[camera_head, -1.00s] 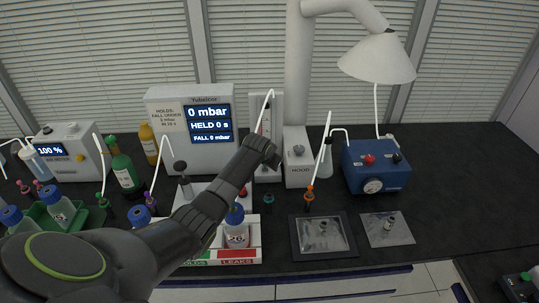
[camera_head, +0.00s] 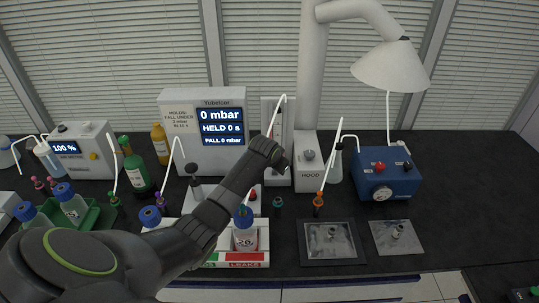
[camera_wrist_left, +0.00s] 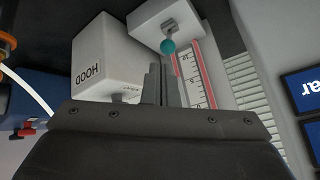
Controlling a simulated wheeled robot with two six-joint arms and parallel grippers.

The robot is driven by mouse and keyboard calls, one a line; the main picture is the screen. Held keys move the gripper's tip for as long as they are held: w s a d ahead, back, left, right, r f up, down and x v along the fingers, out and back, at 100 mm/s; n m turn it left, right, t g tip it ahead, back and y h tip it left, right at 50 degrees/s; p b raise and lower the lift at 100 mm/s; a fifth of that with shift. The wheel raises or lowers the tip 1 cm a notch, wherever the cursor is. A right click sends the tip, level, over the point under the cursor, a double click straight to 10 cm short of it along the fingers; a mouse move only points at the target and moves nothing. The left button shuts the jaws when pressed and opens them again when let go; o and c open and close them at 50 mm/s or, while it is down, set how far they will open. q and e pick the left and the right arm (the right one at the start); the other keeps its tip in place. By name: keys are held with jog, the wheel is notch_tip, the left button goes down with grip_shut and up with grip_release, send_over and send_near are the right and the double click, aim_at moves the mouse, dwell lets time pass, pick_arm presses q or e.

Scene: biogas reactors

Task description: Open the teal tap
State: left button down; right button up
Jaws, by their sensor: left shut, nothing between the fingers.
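The teal tap (camera_head: 278,202) is a small teal knob low in front of the white column with a scale. In the left wrist view the teal tap (camera_wrist_left: 168,46) is a round knob on a metal stem at the column's white base. My left gripper (camera_wrist_left: 161,76) is shut and empty, its fingertips pointing at the scale just below the knob in that picture, apart from it as far as I can tell. In the head view my left gripper (camera_head: 272,152) is up by the column; its fingers are hidden behind the wrist. My right gripper is not in view.
A white HOOD box (camera_head: 307,172) stands right of the scale column (camera_head: 271,118). An orange-topped tap (camera_head: 318,203) and a blue pump box (camera_head: 388,176) are further right. A display reading 0 mbar (camera_head: 203,105) is left. A blue-capped bottle (camera_head: 245,240) stands in a tray below my arm.

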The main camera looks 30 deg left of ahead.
pick_arm(q)
jog(key=b+v, duration=0.2)
jog(key=v, duration=1.2)
jog(key=shift+d, duration=0.25)
jog(key=shift+r, duration=0.1)
